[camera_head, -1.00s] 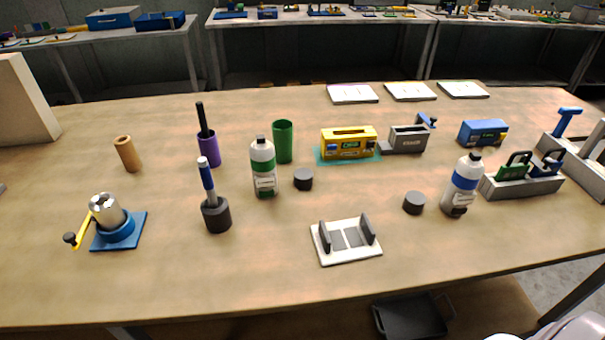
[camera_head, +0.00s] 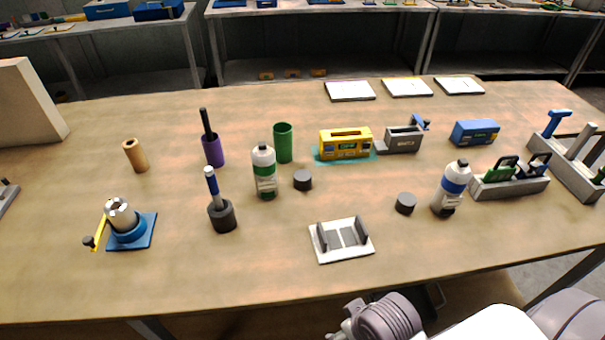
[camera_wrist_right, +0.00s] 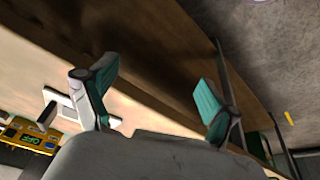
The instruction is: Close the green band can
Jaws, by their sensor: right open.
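The green band can (camera_head: 264,174) is a white, bottle-like container with a green band. My right gripper (camera_wrist_right: 155,84) is open and empty in the right wrist view, near the table's front edge. In the head view my right arm is at the bottom, well in front of the can. My left gripper is not in view.
A blue band can (camera_head: 451,188) stands at right with another dark cap (camera_head: 405,203) beside it. A white fixture (camera_head: 325,255) with two uprights sits at the front. A dark holder (camera_head: 222,217) with a blue pen and a green cup (camera_head: 283,143) stand near the green band can.

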